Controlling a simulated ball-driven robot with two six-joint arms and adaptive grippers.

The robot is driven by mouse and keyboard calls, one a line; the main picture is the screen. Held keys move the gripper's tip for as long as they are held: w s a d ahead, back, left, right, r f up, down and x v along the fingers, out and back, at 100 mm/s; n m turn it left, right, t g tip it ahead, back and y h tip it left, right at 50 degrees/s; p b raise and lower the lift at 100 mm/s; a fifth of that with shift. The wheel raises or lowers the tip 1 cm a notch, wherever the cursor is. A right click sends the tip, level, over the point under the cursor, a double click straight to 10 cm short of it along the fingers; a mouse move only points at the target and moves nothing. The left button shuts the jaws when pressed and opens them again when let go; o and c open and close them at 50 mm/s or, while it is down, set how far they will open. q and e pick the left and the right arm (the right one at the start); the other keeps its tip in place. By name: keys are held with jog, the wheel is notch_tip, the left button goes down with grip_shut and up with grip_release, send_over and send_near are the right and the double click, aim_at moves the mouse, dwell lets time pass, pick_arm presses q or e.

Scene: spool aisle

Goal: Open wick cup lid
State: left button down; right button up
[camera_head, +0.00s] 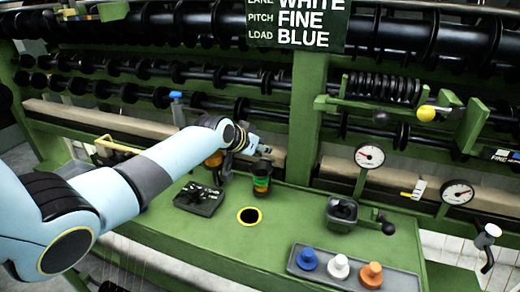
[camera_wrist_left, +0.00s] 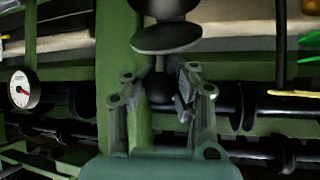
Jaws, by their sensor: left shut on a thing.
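In the left wrist view a dark round lid (camera_wrist_left: 166,38) has a stem and ball knob (camera_wrist_left: 160,87). My left gripper (camera_wrist_left: 160,92) is shut on this knob, one finger on each side. A dark rounded form (camera_wrist_left: 163,7), likely the cup, shows beyond the lid; the lid looks tilted against it. In the head view my left gripper (camera_head: 254,145) is just above the cup, and the lid is hard to make out there. My right gripper is not in view.
A black tray (camera_head: 199,198) of small parts lies left of the cup. A round black hole (camera_head: 250,215) is in front. A grey tray (camera_head: 353,275) holds blue, white and orange knobs. A black box (camera_head: 342,213) and two gauges (camera_head: 369,156) stand right. Roller rows fill the back.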

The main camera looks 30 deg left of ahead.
pick_arm(q)
jog(key=shift+w+a+r, duration=0.15)
jog(key=shift+w+r, duration=0.3)
jog(key=shift+r, duration=0.15)
jog(key=c, duration=1.6)
grip_release()
jog(key=o, duration=0.5)
jog(key=shift+s, duration=0.4)
jog(key=shift+c, duration=0.2)
jog(key=shift+o, duration=0.6)
jog(key=shift+w+f, duration=0.1)
jog(key=shift+f, duration=0.15)
jog(key=v, duration=1.2)
jog(key=shift+f, duration=0.1)
